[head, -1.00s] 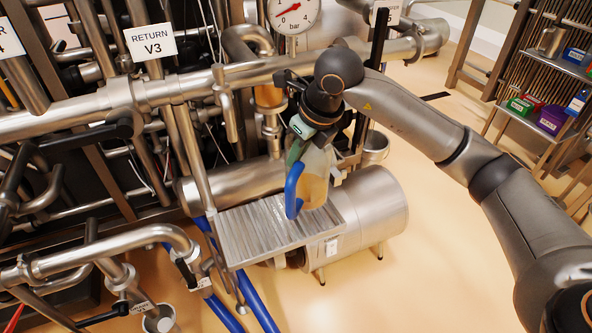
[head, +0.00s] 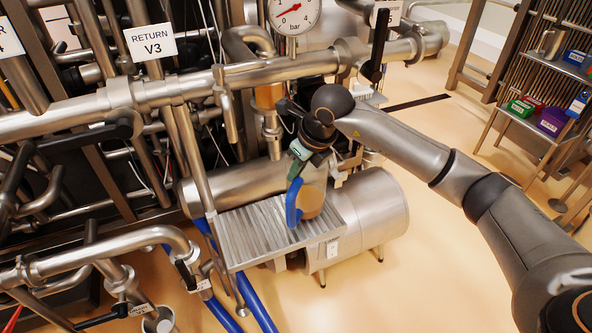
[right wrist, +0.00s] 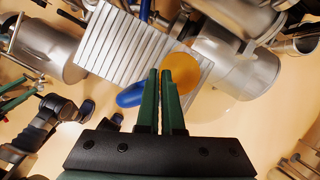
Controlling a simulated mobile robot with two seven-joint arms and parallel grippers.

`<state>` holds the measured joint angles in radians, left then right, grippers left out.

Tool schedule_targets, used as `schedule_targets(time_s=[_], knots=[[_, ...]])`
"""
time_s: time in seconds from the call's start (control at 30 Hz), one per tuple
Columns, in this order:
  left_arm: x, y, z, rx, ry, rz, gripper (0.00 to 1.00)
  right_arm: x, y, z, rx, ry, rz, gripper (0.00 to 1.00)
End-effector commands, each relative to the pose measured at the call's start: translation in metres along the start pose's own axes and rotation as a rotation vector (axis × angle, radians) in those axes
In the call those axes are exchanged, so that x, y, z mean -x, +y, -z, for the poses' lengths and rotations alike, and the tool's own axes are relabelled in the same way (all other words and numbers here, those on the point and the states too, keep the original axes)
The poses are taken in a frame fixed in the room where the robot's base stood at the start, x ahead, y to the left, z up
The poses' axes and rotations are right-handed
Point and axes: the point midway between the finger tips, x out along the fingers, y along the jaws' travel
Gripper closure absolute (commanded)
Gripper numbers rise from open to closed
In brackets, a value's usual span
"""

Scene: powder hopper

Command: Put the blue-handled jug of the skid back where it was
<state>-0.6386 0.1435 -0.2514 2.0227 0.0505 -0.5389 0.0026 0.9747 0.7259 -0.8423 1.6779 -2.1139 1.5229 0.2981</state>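The blue-handled jug (head: 312,199) is pale and see-through with a tan base or content. Its blue handle (head: 293,203) faces left. The jug is in front of my right gripper (head: 301,152), over the right part of the ribbed metal shelf (head: 250,236); I cannot tell whether it touches the shelf. In the right wrist view, the green fingers of my right gripper (right wrist: 160,75) are nearly together, with the blue handle (right wrist: 131,95) to their left and a tan disc (right wrist: 183,70) beyond them. The grip point itself is hidden. My left gripper does not show in the head view.
A steel cylinder (head: 375,215) lies close behind and right of the shelf. Pipes and a pressure gauge (head: 294,10) crowd the left and back. Blue hoses (head: 228,300) run below the shelf. A rack with coloured boxes (head: 550,120) stands far right; floor between is mostly clear.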

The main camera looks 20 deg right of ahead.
Motion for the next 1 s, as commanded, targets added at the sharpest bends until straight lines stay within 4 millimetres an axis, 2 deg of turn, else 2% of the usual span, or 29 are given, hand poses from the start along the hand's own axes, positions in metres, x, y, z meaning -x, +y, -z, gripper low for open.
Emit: schedule_targets(time_s=[0.03, 0.1, 0.3, 0.67, 0.77, 1.0], knots=[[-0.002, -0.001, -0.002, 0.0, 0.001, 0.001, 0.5, -0.002, 0.0, 0.0, 0.0, -0.003, 0.0, 1.0], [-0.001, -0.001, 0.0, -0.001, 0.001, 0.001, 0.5, -0.002, 0.0, 0.001, 0.0, 0.0, 0.0, 0.9], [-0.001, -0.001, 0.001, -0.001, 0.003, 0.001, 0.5, -0.002, 0.0, 0.001, 0.0, 0.0, 0.0, 0.67], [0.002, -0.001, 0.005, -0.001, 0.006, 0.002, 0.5, 0.005, 0.0, -0.001, 0.0, -0.001, 0.0, 0.66], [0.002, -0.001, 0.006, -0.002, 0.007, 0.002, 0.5, 0.019, -0.001, -0.002, 0.0, -0.003, 0.001, 0.66], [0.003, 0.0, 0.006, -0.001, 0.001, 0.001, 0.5, 0.072, -0.001, -0.002, 0.0, -0.004, 0.003, 0.66]])
